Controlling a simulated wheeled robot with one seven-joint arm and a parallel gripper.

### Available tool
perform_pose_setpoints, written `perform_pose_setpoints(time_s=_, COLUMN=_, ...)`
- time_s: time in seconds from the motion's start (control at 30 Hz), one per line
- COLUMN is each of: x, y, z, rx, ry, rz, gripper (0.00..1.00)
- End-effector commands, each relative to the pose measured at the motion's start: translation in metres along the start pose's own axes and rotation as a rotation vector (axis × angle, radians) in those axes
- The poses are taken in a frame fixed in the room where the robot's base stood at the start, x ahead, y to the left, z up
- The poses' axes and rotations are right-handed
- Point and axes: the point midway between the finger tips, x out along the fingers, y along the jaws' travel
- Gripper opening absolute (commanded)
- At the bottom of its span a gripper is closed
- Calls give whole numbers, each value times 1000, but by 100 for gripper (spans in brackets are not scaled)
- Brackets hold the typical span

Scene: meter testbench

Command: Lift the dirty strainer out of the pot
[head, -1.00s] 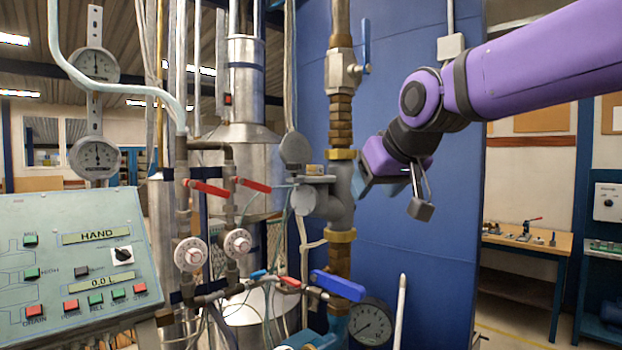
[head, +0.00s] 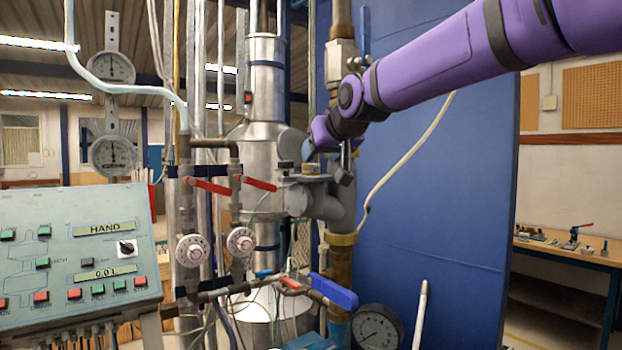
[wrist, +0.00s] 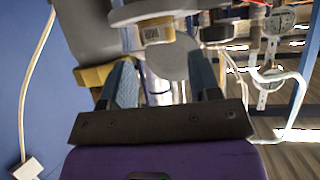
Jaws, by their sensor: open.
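The grey cast pot (head: 330,203) sits in the vertical brass-jointed pipe, with a round grey part facing left. My gripper (head: 325,160) is at the top of this pot, open. In the wrist view my gripper (wrist: 164,75) has its two blue-padded fingers apart, with nothing clearly held between them. A grey flange (wrist: 140,12) with a small brass-coloured piece (wrist: 157,33) lies just beyond the fingers, and a grey disc (wrist: 172,60) shows between them. I cannot make out the strainer itself; the pot's inside is hidden.
Red-handled valves (head: 207,187) and dials stand left of the pot. A blue lever (head: 334,290) and a pressure gauge (head: 377,328) are below. A control panel (head: 80,250) is at the left. A blue wall panel (head: 440,200) stands behind; the space before it is fairly clear.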

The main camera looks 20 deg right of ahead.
Motion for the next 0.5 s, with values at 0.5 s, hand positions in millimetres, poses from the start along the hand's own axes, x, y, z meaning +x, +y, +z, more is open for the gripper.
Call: perform_pose_setpoints(time_s=0.5, x=52, y=3, z=-3, rx=0, ry=0, rz=0, gripper=57)
